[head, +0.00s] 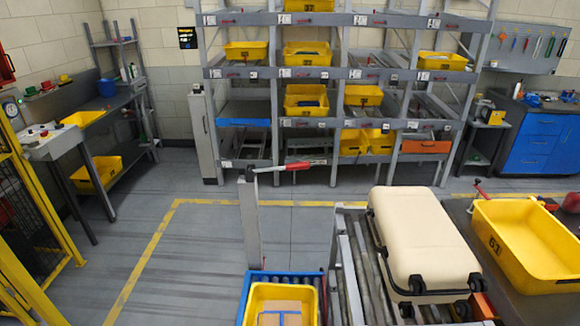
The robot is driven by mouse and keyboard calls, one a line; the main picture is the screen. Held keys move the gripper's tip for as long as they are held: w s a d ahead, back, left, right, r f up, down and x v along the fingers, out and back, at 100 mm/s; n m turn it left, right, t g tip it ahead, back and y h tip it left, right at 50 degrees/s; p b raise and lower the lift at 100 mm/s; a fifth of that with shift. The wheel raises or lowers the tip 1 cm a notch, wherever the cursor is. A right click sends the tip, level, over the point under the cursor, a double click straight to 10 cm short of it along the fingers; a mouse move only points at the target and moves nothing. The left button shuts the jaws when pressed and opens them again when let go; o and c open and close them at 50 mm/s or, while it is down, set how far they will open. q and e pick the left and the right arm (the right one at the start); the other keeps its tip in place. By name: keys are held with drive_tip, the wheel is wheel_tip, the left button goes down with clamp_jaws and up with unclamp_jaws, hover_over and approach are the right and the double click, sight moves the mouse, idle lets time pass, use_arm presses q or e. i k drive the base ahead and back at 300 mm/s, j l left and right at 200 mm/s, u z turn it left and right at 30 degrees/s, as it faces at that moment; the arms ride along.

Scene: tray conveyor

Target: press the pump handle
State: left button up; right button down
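A pump handle with a red grip (298,166) sticks out roughly level to the right from the top of a grey upright post (249,222), in the lower middle of the head view. The post stands on the floor side of a blue-framed platform (256,276) at the bottom edge. Neither of my grippers shows in the head view, and nothing touches the handle.
A yellow bin (255,297) with a cardboard box sits on the blue platform. A cream suitcase (421,236) lies on the roller conveyor (357,268) to the right. A larger yellow bin (530,242) sits further right. Shelving with yellow bins stands behind; the floor left of the post is clear.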

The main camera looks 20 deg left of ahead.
sight(302, 166)
drive_tip(key=u, duration=1.15)
drive_tip(key=i+j+u, duration=0.35)
drive_tip(key=j, duration=0.35)
drive_tip(key=i+j+u, duration=0.35)
drive_tip(key=j, duration=0.25)
drive_tip(key=i+j+u, duration=0.3)
drive_tip(key=i+j, duration=0.15)
drive_tip(key=i+j+z, duration=0.2)
drive_tip(key=i, duration=0.15)
drive_tip(key=i+j+z, duration=0.2)
drive_tip(key=i, duration=0.15)
drive_tip(key=i+l+z, duration=0.15)
drive_tip(key=i+z, duration=0.45)
drive_tip(key=z, duration=0.15)
drive_tip(key=i+z, duration=0.7)
drive_tip(key=i, duration=0.35)
drive_tip(key=i+j+z, duration=0.3)
drive_tip(key=i, duration=0.35)
drive_tip(key=i+z, duration=0.2)
drive_tip(key=z, duration=0.2)
drive_tip(key=i+z, duration=0.15)
drive_tip(key=z, duration=0.25)
drive_tip(key=i+j+z, duration=0.15)
drive_tip(key=z, duration=0.25)
drive_tip(key=i+j+z, duration=0.2)
drive_tip(key=z, duration=0.2)
drive_tip(key=i+j+z, duration=0.1)
drive_tip(key=z, duration=0.35)
drive_tip(key=j, duration=0.1)
